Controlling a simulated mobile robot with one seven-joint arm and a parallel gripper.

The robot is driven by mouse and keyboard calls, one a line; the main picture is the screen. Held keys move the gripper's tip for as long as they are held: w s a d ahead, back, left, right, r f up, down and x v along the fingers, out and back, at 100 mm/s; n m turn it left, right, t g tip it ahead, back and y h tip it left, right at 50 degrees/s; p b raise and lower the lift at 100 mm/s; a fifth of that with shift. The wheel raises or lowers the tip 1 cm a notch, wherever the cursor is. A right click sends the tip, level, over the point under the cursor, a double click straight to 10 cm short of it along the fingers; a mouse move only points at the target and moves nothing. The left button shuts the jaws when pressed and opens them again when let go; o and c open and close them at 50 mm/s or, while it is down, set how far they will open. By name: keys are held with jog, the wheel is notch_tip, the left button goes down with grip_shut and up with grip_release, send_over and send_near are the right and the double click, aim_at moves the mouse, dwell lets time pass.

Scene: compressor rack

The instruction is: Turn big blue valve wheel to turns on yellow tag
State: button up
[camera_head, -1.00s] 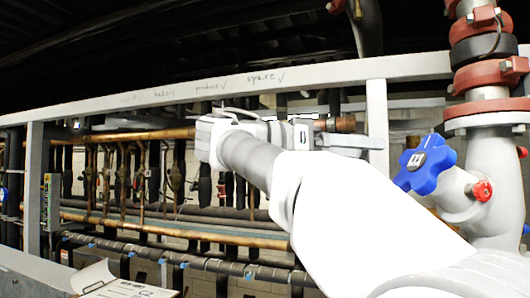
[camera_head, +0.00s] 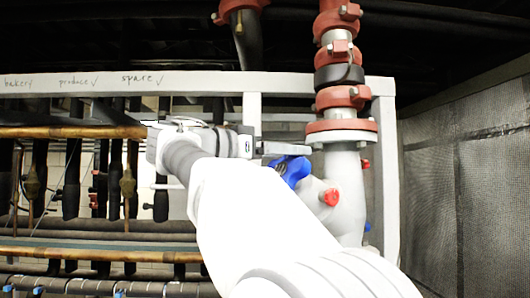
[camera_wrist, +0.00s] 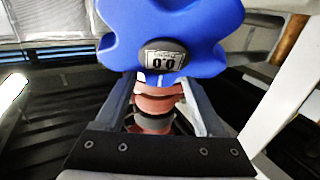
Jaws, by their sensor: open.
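The blue valve wheel (camera_head: 292,172) is a lobed knob on the grey pipe fitting at centre right in the head view, partly hidden behind my gripper and arm. In the wrist view the wheel (camera_wrist: 172,30) is large at the top, with an oval display (camera_wrist: 163,58) reading 0.0 upside down. My gripper (camera_head: 287,149) is open, close to the wheel's upper side in the head view. In the wrist view its two fingers reach toward the wheel from below, spaced apart, their tips partly hidden by it. I cannot tell whether they touch it. No yellow tag shows.
A grey vertical pipe with red couplings (camera_head: 338,97) rises above the wheel. A red cap (camera_head: 331,197) sits just below it. A grey frame beam (camera_head: 190,84) with handwritten labels runs across. Copper pipes (camera_head: 75,132) lie left; a mesh wall (camera_head: 470,180) stands right.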

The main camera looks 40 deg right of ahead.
jog(key=shift+s+d, duration=0.1)
jog(key=shift+d, duration=1.9)
grip_shut()
